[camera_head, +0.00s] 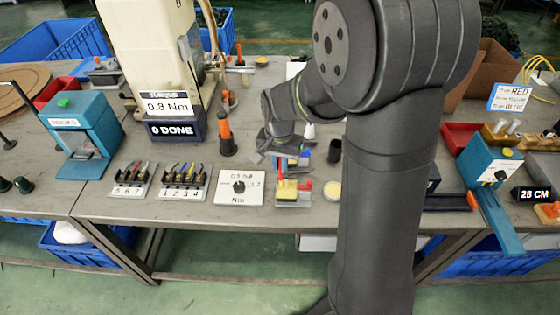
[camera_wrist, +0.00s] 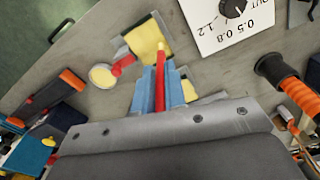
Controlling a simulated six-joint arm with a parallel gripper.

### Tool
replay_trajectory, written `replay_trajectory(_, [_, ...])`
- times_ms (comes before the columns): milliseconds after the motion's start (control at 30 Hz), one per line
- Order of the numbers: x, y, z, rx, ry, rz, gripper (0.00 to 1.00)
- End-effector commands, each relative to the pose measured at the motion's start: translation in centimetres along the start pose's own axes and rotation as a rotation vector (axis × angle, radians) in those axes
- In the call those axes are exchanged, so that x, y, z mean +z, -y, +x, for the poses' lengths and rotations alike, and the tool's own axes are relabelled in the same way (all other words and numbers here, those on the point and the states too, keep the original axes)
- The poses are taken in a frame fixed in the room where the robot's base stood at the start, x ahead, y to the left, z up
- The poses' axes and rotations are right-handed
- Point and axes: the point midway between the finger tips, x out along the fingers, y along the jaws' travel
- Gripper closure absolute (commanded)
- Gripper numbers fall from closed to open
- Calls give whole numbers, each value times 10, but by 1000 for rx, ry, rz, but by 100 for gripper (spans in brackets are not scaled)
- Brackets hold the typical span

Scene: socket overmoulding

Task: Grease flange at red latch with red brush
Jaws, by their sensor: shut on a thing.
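My gripper (camera_head: 283,150) is shut on the red brush (camera_head: 281,172), which hangs downward from it. In the wrist view the red brush (camera_wrist: 160,62) sits between the blue fingers of my gripper (camera_wrist: 158,88). Below it is a yellow block (camera_head: 287,190) on a light plate, with a red latch (camera_head: 304,190) on its right side. In the wrist view, the brush's far end overlaps the edge of the yellow block (camera_wrist: 146,40); I cannot tell whether they touch. The red latch (camera_wrist: 123,65) is beside the brush there. The flange is not clearly distinguishable.
A round dish of pale yellow stuff (camera_head: 332,190) is right of the latch. A dial board (camera_head: 240,187) lies left of the block. A black cup (camera_head: 335,151) and an orange-handled tool (camera_head: 225,136) stand nearby. Coloured parts (camera_head: 300,160) sit behind the brush.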

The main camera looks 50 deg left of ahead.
Motion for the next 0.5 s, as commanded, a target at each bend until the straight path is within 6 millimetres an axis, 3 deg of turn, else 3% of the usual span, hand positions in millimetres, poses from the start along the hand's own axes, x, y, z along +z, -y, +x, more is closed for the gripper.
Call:
replay_trajectory(233, [-1, 0, -5, -1, -1, 0, 100])
replay_trajectory(500, [-1, 0, -25, -1, -2, 0, 100])
